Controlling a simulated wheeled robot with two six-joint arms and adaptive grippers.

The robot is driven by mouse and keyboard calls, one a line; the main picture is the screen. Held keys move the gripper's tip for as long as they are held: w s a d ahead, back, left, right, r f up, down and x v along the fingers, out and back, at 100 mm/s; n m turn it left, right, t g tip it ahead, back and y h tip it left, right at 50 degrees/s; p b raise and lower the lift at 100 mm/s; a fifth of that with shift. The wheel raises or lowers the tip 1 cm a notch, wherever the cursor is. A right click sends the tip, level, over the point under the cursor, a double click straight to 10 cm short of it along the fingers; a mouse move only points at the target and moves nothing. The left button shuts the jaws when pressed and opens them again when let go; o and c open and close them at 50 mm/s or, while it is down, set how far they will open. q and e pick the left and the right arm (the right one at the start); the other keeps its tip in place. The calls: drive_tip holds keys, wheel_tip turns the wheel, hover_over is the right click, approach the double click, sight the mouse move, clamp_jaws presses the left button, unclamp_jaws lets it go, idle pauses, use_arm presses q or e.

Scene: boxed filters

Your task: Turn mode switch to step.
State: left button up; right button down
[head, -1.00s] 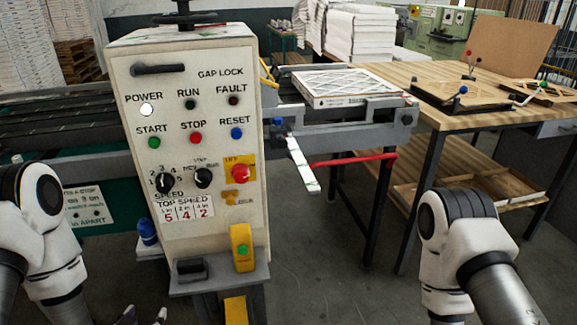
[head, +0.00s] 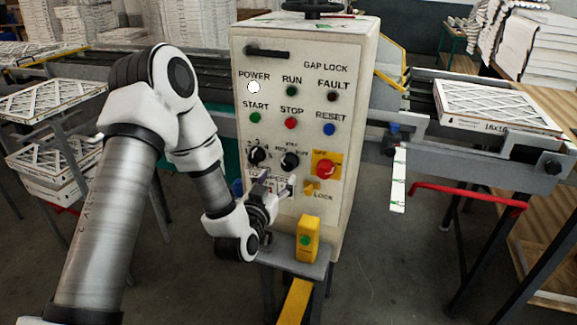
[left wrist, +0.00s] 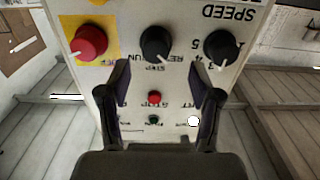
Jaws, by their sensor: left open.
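The mode switch (head: 290,161) is a round black knob on the cream control panel, between the speed knob (head: 257,156) and the red knob on a yellow plate (head: 326,168). In the upside-down left wrist view the mode switch (left wrist: 157,43) has a white mark at its lower right edge, seemingly on the label's "RE" side; its exact setting is hard to tell. My left gripper (head: 276,184) is just below the switch in the head view, open and empty. Its spread fingers also show in the left wrist view (left wrist: 161,95), apart from the switch. My right gripper is out of view.
A yellow box with a green button (head: 307,240) stands on the panel's lower ledge. A red bar (head: 468,192) and a boxed filter (head: 497,107) are at right. Stacked filters (head: 55,150) stand at left. Open floor lies in front.

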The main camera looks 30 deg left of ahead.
sight(287, 167)
use_arm(q)
drive_tip(key=x, duration=0.3)
drive_tip(key=d+p+x, duration=0.1)
drive_tip(key=x, duration=0.1)
drive_tip(key=shift+w+a+r, duration=0.1)
drive_tip(key=shift+w, duration=0.15)
drive_tip(key=shift+w+a, duration=0.35)
drive_tip(key=shift+w, duration=0.05)
drive_tip(key=shift+d, duration=0.15)
drive_tip(key=c, duration=1.1)
